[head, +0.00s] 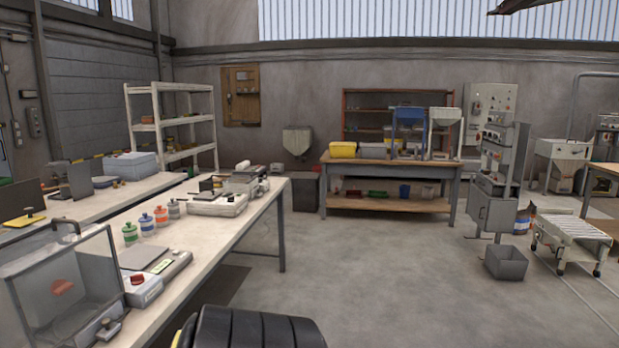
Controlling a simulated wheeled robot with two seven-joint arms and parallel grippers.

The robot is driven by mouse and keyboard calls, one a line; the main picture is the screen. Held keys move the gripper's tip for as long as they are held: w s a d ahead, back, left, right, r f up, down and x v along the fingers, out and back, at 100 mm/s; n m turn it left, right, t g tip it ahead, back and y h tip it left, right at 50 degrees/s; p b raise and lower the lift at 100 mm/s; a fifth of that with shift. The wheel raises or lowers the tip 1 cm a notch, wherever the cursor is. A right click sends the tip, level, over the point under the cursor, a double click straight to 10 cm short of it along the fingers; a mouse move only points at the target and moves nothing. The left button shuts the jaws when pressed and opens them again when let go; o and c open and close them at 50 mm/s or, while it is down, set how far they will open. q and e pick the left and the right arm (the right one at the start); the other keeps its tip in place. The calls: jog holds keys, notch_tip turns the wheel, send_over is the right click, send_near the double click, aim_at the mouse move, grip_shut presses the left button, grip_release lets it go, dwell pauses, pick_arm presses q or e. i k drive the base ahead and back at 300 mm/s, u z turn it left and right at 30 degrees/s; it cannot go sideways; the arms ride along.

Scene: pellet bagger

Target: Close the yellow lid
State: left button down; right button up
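No lid can be made out for certain as the yellow lid. A flat yellow plate (24,220) with a dark knob on it lies on the left bench, at the left edge of the head view. A yellow bin (343,150) stands on the wooden workbench by the back wall; whether it has a lid is too small to tell. Neither of my grippers is in view.
A long white table (225,230) runs along the left with bottles, a scale (160,272) and a clear box (65,285). A wooden workbench (385,167), a grey bin (506,263) and a roller conveyor (575,230) stand farther off. The middle floor is clear.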

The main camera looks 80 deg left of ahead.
aim_at(21, 222)
jog(key=u, duration=3.65)
jog(key=i, duration=1.3)
jog(key=u, duration=0.05)
